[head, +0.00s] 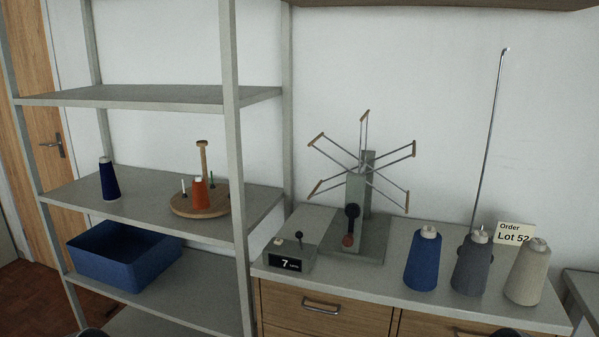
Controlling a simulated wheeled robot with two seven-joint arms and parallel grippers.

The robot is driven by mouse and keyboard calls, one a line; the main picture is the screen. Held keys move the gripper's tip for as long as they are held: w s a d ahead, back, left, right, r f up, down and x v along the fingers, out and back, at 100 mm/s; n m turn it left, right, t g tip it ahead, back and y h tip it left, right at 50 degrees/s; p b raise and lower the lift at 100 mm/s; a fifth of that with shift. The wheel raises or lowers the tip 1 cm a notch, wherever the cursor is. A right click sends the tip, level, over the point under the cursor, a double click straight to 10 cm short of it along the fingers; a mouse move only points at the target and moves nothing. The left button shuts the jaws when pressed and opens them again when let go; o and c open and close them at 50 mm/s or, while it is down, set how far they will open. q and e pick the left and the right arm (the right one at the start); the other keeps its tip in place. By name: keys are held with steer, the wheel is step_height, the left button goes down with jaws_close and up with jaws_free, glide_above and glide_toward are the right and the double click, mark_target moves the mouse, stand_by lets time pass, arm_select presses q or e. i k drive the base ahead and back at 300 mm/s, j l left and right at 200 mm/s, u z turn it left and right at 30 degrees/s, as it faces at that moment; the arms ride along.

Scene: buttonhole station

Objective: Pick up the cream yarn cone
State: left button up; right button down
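The cream yarn cone (527,275) stands upright on the grey counter top (395,277), near its right end. It is the rightmost of three large cones in a row. A grey cone (472,266) stands close to its left, and a blue cone (424,262) stands left of that. A card reading "Order Lot 52" shows just behind the cream cone, partly hidden by it. Neither gripper shows in the head view. Only small dark rounded shapes, probably parts of my arms, cut into the bottom edge at left and right.
A yarn swift (360,190) and a counter box showing 7 (289,258) stand left of the cones. A thin tall rod (490,135) rises behind the grey cone. A metal shelf unit (232,150) stands at left, with a blue bin (123,262) and small cones.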

mark_target(524, 283)
steer(key=z, duration=1.3)
